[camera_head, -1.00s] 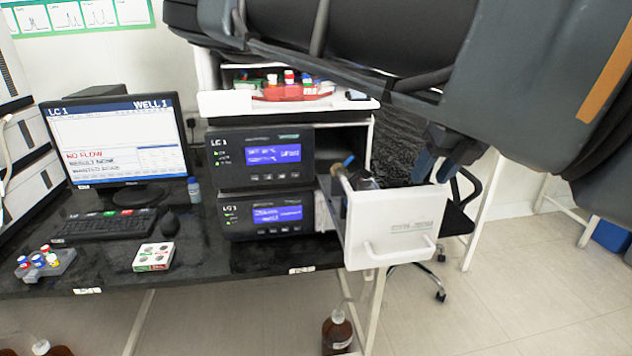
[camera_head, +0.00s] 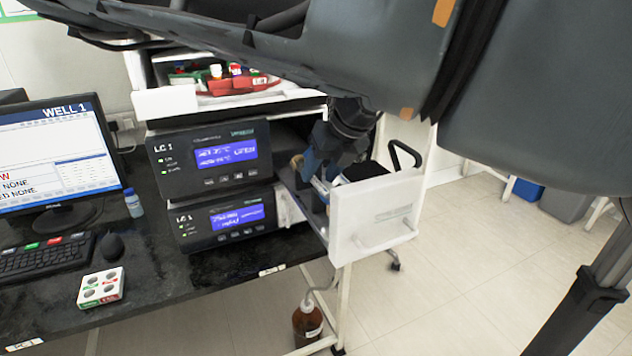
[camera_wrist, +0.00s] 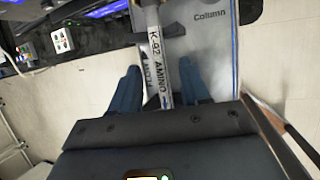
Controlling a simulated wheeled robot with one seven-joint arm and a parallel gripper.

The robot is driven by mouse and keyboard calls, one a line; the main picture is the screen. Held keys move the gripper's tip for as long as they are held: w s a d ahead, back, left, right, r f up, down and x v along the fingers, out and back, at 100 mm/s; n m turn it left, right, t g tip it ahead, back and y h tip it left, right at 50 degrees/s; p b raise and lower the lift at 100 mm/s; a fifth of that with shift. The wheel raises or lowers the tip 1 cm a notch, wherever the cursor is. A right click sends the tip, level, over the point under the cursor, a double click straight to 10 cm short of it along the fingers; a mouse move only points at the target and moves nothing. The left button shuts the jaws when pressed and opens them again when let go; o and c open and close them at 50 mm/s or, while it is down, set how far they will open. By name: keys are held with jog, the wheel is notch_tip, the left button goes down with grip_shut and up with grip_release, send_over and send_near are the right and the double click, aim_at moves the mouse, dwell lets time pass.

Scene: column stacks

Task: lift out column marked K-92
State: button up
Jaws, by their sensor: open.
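The column marked K-92 (camera_wrist: 156,62) shows in the wrist view as a slim pale metal tube with dark lettering that reads "K-92 AMINO". It lies between the two blue fingers of my gripper (camera_wrist: 160,90), which are apart with a gap on each side of it. In the head view my gripper (camera_head: 315,182) reaches down into the open white drawer (camera_head: 378,217) at the right of the instrument stack. The drawer's inside is largely hidden by my gripper there. In the wrist view a grey panel (camera_wrist: 210,50) lettered "Column" lies beside the tube.
Two dark LC 1 modules (camera_head: 215,158) with blue displays stand left of the drawer. A red tray (camera_head: 235,86) with vials sits on top. A monitor (camera_head: 55,160), a small bottle (camera_head: 133,203) and a small white box (camera_head: 101,288) are on the black bench.

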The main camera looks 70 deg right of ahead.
jog(key=shift+w+d+f, duration=0.1)
jog(key=shift+w+f, duration=0.15)
jog(key=shift+f, duration=0.25)
jog(key=shift+c, duration=0.4)
grip_shut()
